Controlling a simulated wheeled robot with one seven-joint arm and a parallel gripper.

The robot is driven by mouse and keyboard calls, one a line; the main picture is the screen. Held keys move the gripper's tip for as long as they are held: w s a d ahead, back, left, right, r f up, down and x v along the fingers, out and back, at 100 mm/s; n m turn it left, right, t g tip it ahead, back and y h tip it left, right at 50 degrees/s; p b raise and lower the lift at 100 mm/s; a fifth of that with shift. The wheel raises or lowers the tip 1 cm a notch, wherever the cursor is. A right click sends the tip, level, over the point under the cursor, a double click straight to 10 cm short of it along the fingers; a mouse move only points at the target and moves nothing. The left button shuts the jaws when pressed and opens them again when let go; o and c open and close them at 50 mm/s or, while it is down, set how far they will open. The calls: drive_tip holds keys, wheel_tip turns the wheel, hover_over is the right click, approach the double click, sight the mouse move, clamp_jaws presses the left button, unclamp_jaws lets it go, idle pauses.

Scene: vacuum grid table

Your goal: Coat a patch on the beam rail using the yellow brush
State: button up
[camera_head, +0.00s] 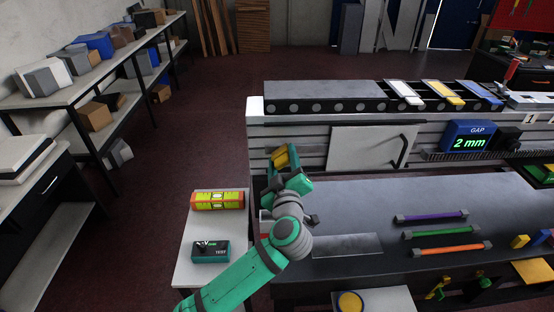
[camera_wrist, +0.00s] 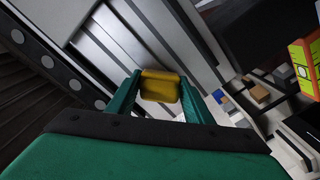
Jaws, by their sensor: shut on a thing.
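My gripper (camera_head: 289,167) is shut on the yellow brush (camera_head: 281,159) near the left end of the long grey beam rail (camera_head: 300,131). In the wrist view, the yellow brush (camera_wrist: 160,87) sits between the two green fingers. Its bristles cannot be made out. The slatted grey face of the beam rail (camera_wrist: 108,48) runs diagonally behind it. I cannot tell whether the brush touches the rail. No coated patch can be made out on the visible face.
A white panel with a black handle (camera_head: 370,148) is on the rail's front. The grey tabletop (camera_head: 360,205) below holds purple, green and orange bars (camera_head: 450,250) at right. A side table (camera_head: 183,262) at left carries a yellow-orange level (camera_head: 217,200) and a teal control box (camera_head: 210,251).

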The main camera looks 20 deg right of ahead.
sight(311, 149)
drive_tip(key=shift+s+d, duration=0.4)
drive_tip(key=shift+d, duration=1)
drive_tip(key=shift+s+d, duration=0.35)
drive_tip(key=shift+d, duration=1)
drive_tip(key=shift+s+d, duration=0.4)
drive_tip(key=shift+d, duration=1)
drive_tip(key=shift+w+a, duration=0.2)
drive_tip(key=shift+a, duration=0.7)
drive_tip(key=shift+w+a, duration=0.2)
drive_tip(key=shift+a, duration=0.7)
drive_tip(key=shift+w+a, duration=0.4)
drive_tip(key=shift+a, duration=0.75)
drive_tip(key=shift+w+a, duration=0.35)
drive_tip(key=shift+a, duration=0.75)
drive_tip(key=shift+w+a, duration=0.4)
drive_tip(key=shift+a, duration=0.75)
drive_tip(key=shift+s, duration=0.1)
drive_tip(key=shift+v, duration=2.9)
